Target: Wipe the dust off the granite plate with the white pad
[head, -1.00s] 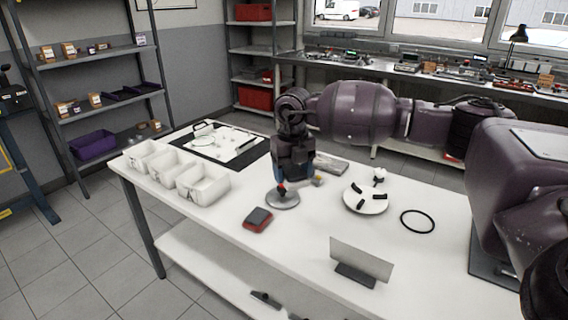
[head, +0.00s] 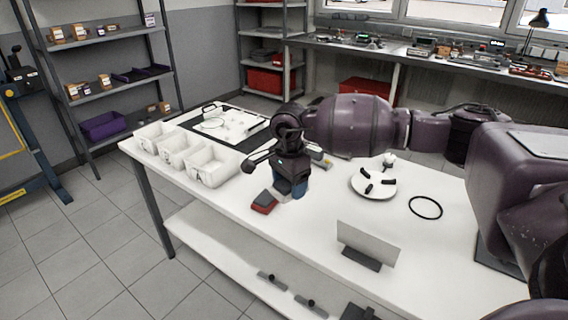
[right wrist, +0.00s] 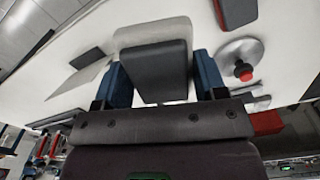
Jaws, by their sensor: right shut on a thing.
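My right gripper (head: 290,187) is low over the front middle of the table. In the right wrist view its blue fingers (right wrist: 163,82) are shut on a block with a dark grey top and a pale base, which looks like the white pad (right wrist: 150,33); a pale bit of the pad (head: 280,195) shows beside the gripper in the head view. I cannot tell whether the pad touches the table. I cannot identify the granite plate for sure; a dark-edged flat slab (head: 246,146) with a pale top and small parts lies at the back left. My left gripper is not in view.
A grey disc with a red knob (right wrist: 242,68) stands near the fingers. White bins (head: 212,167) line the left edge. A round white plate (head: 373,184), black ring (head: 425,207) and upright grey panel (head: 368,240) stand right.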

